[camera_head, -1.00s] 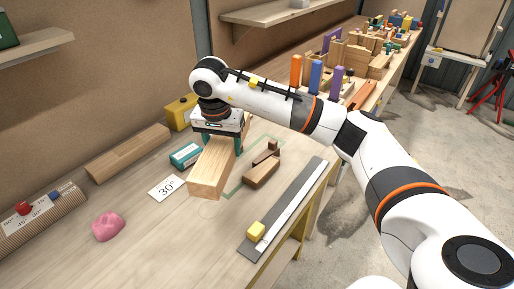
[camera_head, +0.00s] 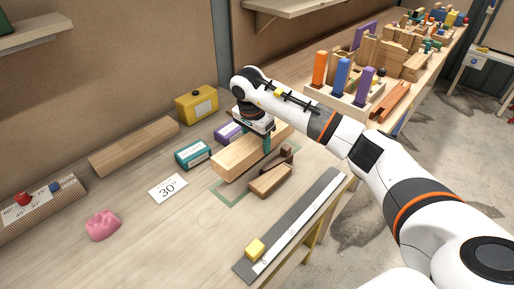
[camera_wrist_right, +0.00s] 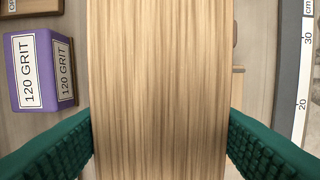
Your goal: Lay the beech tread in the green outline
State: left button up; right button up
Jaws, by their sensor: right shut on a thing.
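The beech tread (camera_head: 238,162) is a long pale wood block in the grip of my right gripper (camera_head: 256,142). In the wrist view the tread (camera_wrist_right: 160,70) fills the middle, with a green finger on each side. The green outline (camera_head: 228,196) is on the bench under and around the tread; its near corner shows, while the tread hides much of the rest. I cannot tell whether the tread touches the bench or hangs just above it. My left gripper is not in view.
A small wooden plane (camera_head: 270,181) stands close to the tread's right side. A teal box (camera_head: 193,154) and a purple grit box (camera_head: 228,131) are close on its left. A ruler strip (camera_head: 300,222) with a yellow block (camera_head: 255,249) lies along the front edge.

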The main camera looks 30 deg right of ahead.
notch_tip(320, 180, down, 4)
jog(key=shift+r+p, duration=0.25)
jog(key=shift+p, duration=0.1)
